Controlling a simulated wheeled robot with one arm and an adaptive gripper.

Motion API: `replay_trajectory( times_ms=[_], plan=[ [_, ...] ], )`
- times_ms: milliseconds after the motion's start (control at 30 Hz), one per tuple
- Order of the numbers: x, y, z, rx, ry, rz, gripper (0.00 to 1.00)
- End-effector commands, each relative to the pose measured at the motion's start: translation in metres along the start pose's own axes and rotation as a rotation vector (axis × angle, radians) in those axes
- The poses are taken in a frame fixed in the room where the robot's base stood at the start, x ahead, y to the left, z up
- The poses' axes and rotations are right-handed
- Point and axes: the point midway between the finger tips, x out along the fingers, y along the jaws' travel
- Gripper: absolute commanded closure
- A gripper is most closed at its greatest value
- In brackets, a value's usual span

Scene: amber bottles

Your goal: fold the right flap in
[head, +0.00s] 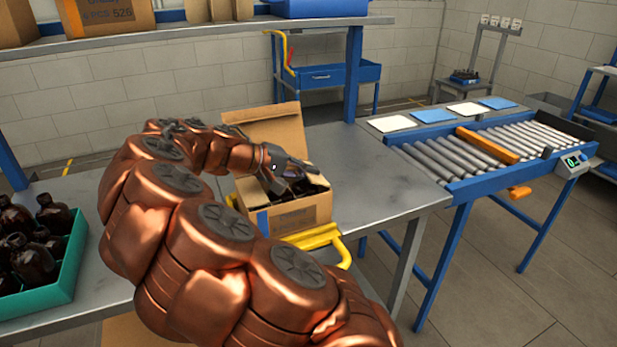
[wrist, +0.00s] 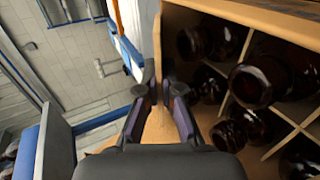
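An open cardboard box (head: 305,213) stands on the grey table with dark bottles inside. One flap (head: 280,128) stands up at its back. My gripper (head: 308,172) is over the box near its right rim. In the wrist view the two fingers (wrist: 159,72) point down along the box edge, tips close together. A strip of cardboard (wrist: 158,128) shows between them; I cannot tell whether they grip it. Dark bottles (wrist: 250,86) sit between dividers to the right of the fingers. The right flap cannot be made out clearly in the head view.
A yellow frame (head: 325,238) is at the box's front right. A teal crate of bottles (head: 68,268) stands at the left. A roller conveyor (head: 470,150) is to the right. A shelf (head: 200,35) spans the back. The table right of the box (head: 375,180) is clear.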

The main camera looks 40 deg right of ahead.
Motion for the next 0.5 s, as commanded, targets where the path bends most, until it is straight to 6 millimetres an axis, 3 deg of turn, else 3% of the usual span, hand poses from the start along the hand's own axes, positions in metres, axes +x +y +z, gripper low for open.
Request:
replay_trajectory(
  times_ms=[500],
  plan=[
    [0.0006, -0.0043, -0.0001, 0.0, 0.0, 0.097, 1.0]
  ],
)
